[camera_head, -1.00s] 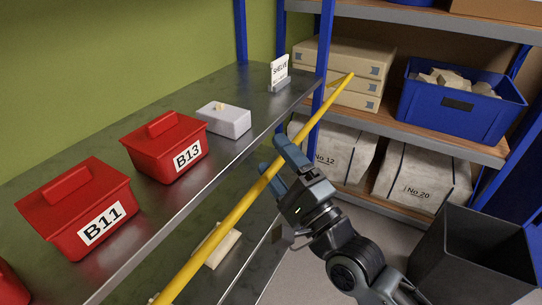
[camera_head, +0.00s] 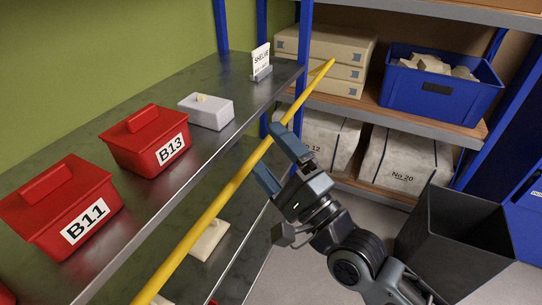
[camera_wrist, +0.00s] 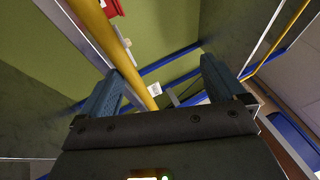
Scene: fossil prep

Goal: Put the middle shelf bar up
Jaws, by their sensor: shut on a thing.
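The yellow shelf bar (camera_head: 213,209) runs lengthwise along the front of the metal shelf (camera_head: 130,212). Its far end shows past the blue upright, in front of the tan boxes. Its near end leaves the bottom of the picture. My gripper (camera_head: 268,149) is shut on the bar, with a blue finger on either side of it. In the wrist view, the bar (camera_wrist: 112,48) passes close by the left finger of my gripper (camera_wrist: 160,85). Whether any bracket supports the bar is not visible.
Red bins B11 (camera_head: 62,205) and B13 (camera_head: 143,140), a pale box (camera_head: 206,112) and a sign (camera_head: 261,60) stand on the shelf. A blue crate (camera_head: 440,105) is on the rack behind. A dark open bin (camera_head: 455,250) stands on the floor at right.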

